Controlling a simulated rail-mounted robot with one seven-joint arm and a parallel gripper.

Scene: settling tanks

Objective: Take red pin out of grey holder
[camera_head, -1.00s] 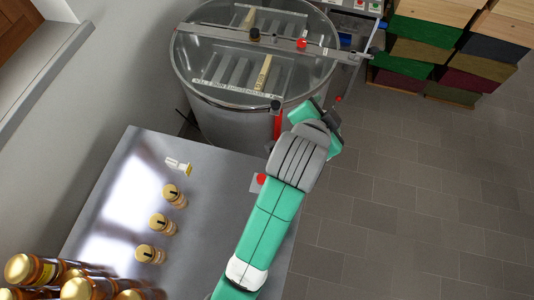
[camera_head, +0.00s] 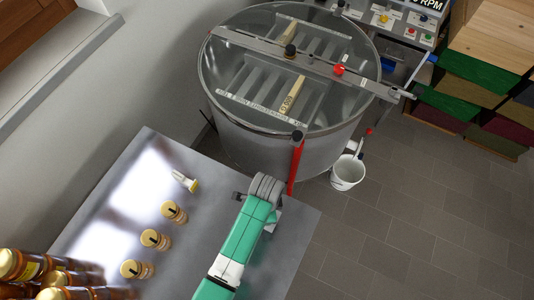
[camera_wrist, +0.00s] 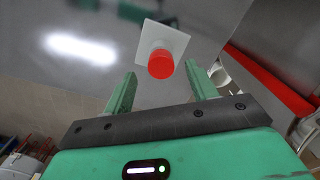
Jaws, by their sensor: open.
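The red pin (camera_wrist: 161,65) stands in the grey holder (camera_wrist: 176,42), a pale square plate on the steel table, in the wrist view. The pin's round red top faces the camera. My gripper (camera_wrist: 159,73) is open, with one green finger on each side of the pin in the picture. Gaps show between the pin and both fingers, and I cannot tell how far above the pin the fingertips are. In the head view my arm covers the pin, and my fingers are hidden.
The steel table (camera_head: 200,219) carries several small gold-lidded jars (camera_head: 173,212) and a small white-and-yellow item (camera_head: 185,181). Larger jars (camera_head: 72,280) crowd its near left. A glass-topped tank (camera_head: 250,136) with a red-handled lever (camera_head: 296,165) stands behind. A white bucket (camera_head: 347,172) is on the floor.

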